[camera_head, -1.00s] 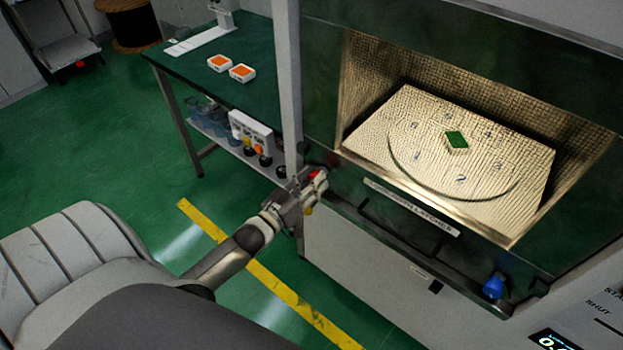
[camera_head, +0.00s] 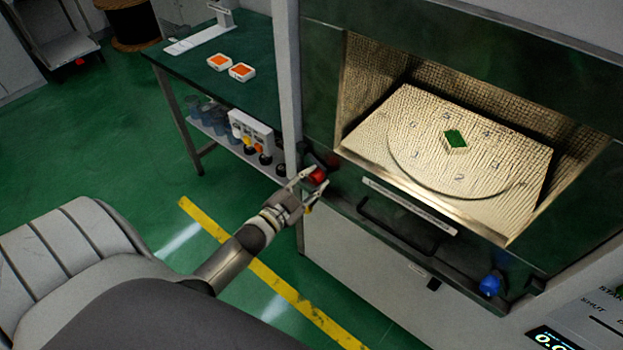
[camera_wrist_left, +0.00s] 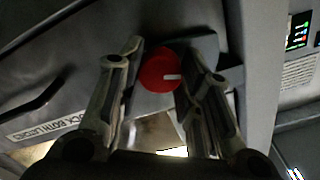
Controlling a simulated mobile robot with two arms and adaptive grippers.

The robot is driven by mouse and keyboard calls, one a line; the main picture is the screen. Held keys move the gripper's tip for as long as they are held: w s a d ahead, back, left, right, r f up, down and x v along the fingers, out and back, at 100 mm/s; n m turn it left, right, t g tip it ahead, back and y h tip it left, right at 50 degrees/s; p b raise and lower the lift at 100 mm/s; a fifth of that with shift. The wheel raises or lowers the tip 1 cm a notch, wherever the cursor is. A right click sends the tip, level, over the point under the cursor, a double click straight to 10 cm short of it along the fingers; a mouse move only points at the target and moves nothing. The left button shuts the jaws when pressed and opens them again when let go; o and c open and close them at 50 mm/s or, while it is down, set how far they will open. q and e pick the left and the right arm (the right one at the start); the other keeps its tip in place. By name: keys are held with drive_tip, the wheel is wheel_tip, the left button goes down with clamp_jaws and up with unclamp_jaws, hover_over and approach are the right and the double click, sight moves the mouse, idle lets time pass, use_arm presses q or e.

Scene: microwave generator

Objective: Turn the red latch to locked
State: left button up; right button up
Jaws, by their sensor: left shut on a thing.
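The red latch (camera_head: 318,176) is a round knob at the left front edge of the chamber, beside the upright post. In the left wrist view the red latch (camera_wrist_left: 162,71) sits between the two fingers, and its white mark points to the right. My left gripper (camera_head: 313,182) has one finger on each side of the knob and is shut on it. In the left wrist view the left gripper (camera_wrist_left: 158,75) reaches the knob with its fingertips. My right gripper is not in view.
The chamber is open, with a green-topped block (camera_head: 456,141) on its numbered turntable. A blue knob (camera_head: 490,286) is at the right of the front edge, past a black handle (camera_head: 400,222). A green table (camera_head: 225,95) stands at the left.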

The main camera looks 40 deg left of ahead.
use_arm(q)
drive_tip(key=shift+m, duration=1.1)
drive_tip(key=o, duration=1)
drive_tip(key=shift+o, duration=0.2)
drive_tip(key=s, duration=1.2)
drive_tip(key=shift+a, duration=0.4)
